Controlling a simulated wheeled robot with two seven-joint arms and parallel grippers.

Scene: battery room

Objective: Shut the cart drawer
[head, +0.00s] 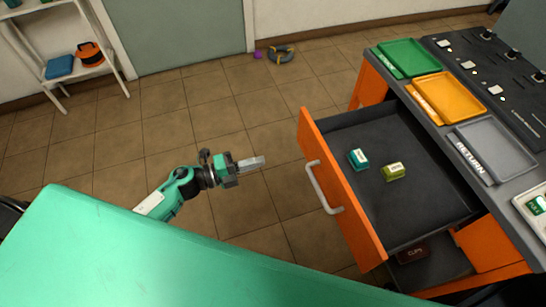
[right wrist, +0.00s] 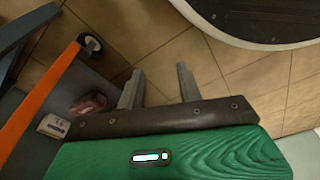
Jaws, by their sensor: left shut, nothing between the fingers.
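The cart drawer (head: 420,185) is pulled well out of the cart, its dark tray exposed. Its orange front (head: 338,190) faces left and carries a pale bar handle (head: 322,187). A teal box (head: 358,159) and an olive-green box (head: 394,171) lie inside. My left gripper (head: 258,162) is shut and empty, over the floor left of the drawer front and apart from the handle. My right gripper (right wrist: 160,70) shows in the right wrist view with its two fingers apart and nothing between them. It is not seen in the head view.
The cart top (head: 450,125) holds green (head: 408,57), orange (head: 443,95) and grey (head: 498,148) trays. A dark red box marked CLIPS (head: 412,253) sits below the drawer. Tiled floor left of the drawer is free. A caster wheel (right wrist: 89,42) shows in the right wrist view.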

